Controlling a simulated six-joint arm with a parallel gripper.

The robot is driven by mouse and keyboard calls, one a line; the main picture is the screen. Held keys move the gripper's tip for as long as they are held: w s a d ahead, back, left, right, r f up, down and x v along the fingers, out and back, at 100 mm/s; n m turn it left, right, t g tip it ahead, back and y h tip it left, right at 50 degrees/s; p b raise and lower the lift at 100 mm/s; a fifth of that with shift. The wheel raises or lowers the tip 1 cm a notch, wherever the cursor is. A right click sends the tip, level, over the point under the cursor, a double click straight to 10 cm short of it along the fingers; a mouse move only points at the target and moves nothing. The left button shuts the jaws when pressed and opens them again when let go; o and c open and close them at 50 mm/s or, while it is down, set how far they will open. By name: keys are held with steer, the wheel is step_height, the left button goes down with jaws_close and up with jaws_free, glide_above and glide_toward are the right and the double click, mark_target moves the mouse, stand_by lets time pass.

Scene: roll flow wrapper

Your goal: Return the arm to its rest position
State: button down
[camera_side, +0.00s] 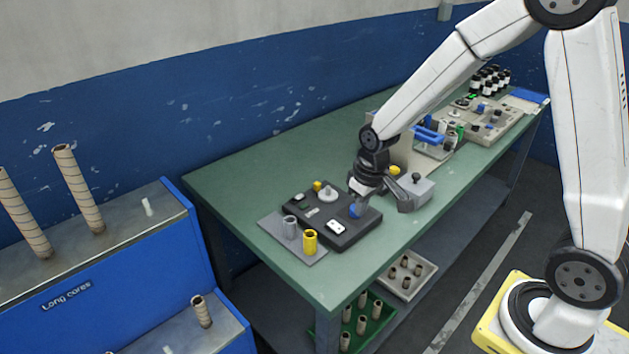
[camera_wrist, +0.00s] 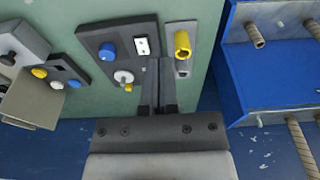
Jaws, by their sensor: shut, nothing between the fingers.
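My gripper (camera_wrist: 159,82) is shut and empty in the wrist view, its two fingers together. In the side view my arm reaches in from the upper right, and my gripper (camera_side: 357,208) hangs over the dark control panel (camera_side: 345,235). The gripper's wrist hides part of that panel. The panel carries a blue knob (camera_wrist: 107,51), a white switch plate (camera_wrist: 142,46) and a white round knob (camera_wrist: 123,77). Whether the fingers touch the panel cannot be told.
A blue rack (camera_side: 150,249) with long cores stands left. Grey equipment (camera_side: 414,188) sits right of my gripper. The table's far left is clear.

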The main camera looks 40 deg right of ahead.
steer(key=s+a+r+t, duration=0.1)
steer(key=s+a+r, duration=0.1)
steer(key=s, duration=0.8)
steer(key=shift+a, duration=0.3)
stand_by(0.4)
